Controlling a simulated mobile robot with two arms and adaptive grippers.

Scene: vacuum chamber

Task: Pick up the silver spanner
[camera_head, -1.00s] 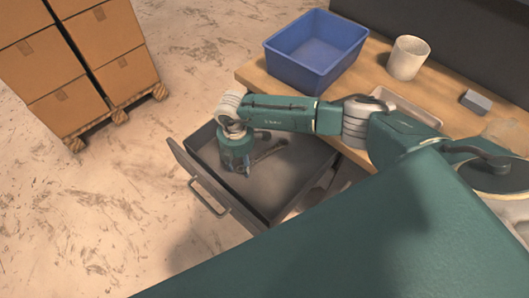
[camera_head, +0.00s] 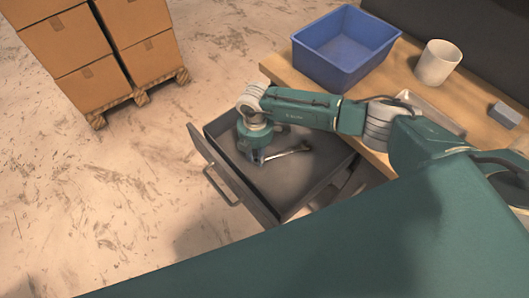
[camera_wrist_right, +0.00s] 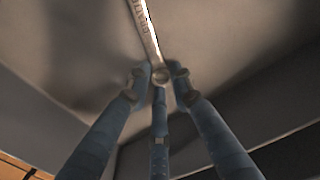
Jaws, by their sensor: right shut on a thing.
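The silver spanner (camera_head: 288,153) is in the open grey drawer (camera_head: 300,190). Its shank sticks out to the right of my right gripper (camera_head: 259,157). In the right wrist view the spanner (camera_wrist_right: 144,28) runs from the top edge down to the fingertips. My right gripper (camera_wrist_right: 159,78) is shut on its near end, with the fingers closed around it. I cannot tell whether the spanner touches the drawer floor. My left gripper is not in view.
The drawer walls surround my right gripper, with the handle (camera_head: 222,190) at the front. The wooden worktop (camera_head: 385,92) holds a blue bin (camera_head: 345,48), a white cup (camera_head: 437,63), a tray (camera_head: 432,112) and a grey block (camera_head: 505,114). Boxes (camera_head: 82,90) stand on a pallet at left.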

